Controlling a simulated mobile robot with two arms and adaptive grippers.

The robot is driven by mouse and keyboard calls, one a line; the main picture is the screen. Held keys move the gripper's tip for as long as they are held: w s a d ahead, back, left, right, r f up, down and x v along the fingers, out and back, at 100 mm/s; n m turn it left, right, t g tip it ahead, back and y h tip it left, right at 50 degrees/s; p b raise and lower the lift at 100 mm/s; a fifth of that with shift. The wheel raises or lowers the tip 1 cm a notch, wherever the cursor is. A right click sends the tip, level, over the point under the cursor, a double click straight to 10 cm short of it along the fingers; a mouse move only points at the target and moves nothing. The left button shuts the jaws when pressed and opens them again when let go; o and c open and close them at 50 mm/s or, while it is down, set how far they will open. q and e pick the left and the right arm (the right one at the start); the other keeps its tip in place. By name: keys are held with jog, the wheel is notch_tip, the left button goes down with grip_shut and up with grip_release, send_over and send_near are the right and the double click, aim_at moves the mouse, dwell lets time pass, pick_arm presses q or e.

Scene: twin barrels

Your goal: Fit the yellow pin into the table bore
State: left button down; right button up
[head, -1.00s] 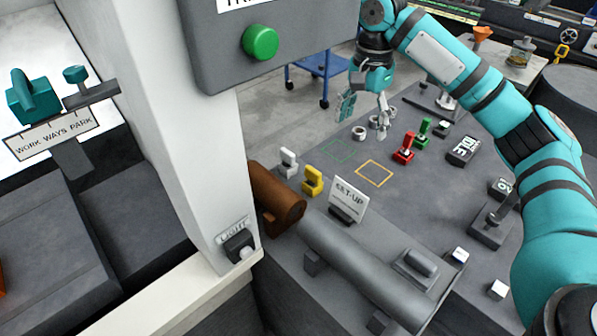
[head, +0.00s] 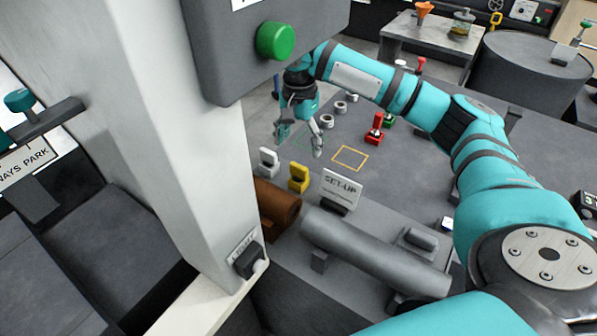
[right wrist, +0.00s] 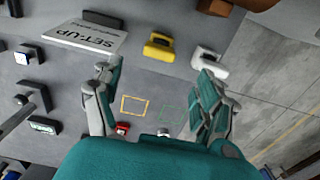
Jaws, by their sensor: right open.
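The yellow pin (head: 299,178) stands upright on the grey table near the pillar, beside a white piece of like shape (head: 268,160). My right gripper (head: 300,143) is open and empty, above the table and just behind the yellow pin in the head view. In the right wrist view the yellow pin (right wrist: 158,47) lies beyond the spread fingers (right wrist: 158,72), apart from them. A yellow square outline (head: 350,158) and a green outline (right wrist: 171,115) are marked on the table. I cannot make out a bore. My left gripper is out of view.
A SET-UP sign (head: 341,188), a brown cylinder (head: 277,203) and a large grey cylinder (head: 375,252) stand near the pins. The white pillar (head: 175,130) and the box with a green button (head: 276,41) bound the left. A red piece (head: 375,128) stands behind the yellow outline.

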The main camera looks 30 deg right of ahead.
aim_at(299, 165)
jog(key=shift+w+f, duration=0.1)
jog(key=shift+f, duration=1.4)
jog(key=f, duration=0.3)
jog(key=f+p, duration=0.1)
jog(key=shift+s+a+f, duration=0.1)
jog(key=shift+s+f, duration=0.15)
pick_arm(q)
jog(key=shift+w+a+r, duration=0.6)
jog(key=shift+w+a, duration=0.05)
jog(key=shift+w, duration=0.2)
pick_arm(e)
jog(key=c, duration=0.5)
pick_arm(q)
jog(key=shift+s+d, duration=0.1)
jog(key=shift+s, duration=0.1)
pick_arm(e)
jog(key=shift+r, duration=0.1)
jog(key=c, duration=0.8)
